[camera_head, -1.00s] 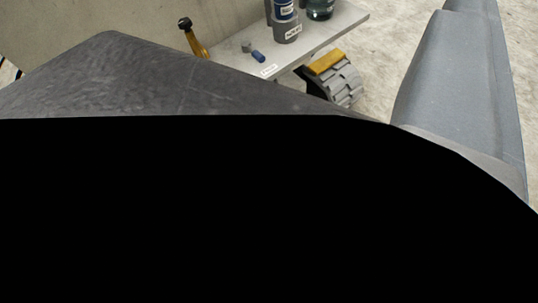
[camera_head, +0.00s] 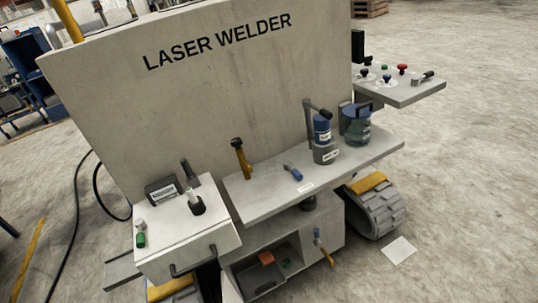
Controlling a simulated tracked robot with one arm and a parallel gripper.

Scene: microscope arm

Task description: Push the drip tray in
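No part is plainly marked as the drip tray. A flat grey tray-like piece (camera_head: 122,270) sticks out to the left under a white box (camera_head: 182,240) at the lower left of the laser welder (camera_head: 225,100). An open grey bin (camera_head: 262,284) with a red block in it also shows low in the middle; I cannot tell which of the two is the drip tray. The box has a dark front handle (camera_head: 192,264). My gripper is not in view, so its opening and any contact are hidden.
A grey shelf (camera_head: 240,205) carries a blue-labelled can (camera_head: 322,138) and a blue-lidded jar (camera_head: 357,125). A grey track (camera_head: 378,208) stands below it on the right. A control panel (camera_head: 402,92) juts out at upper right. The concrete floor is open on the right.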

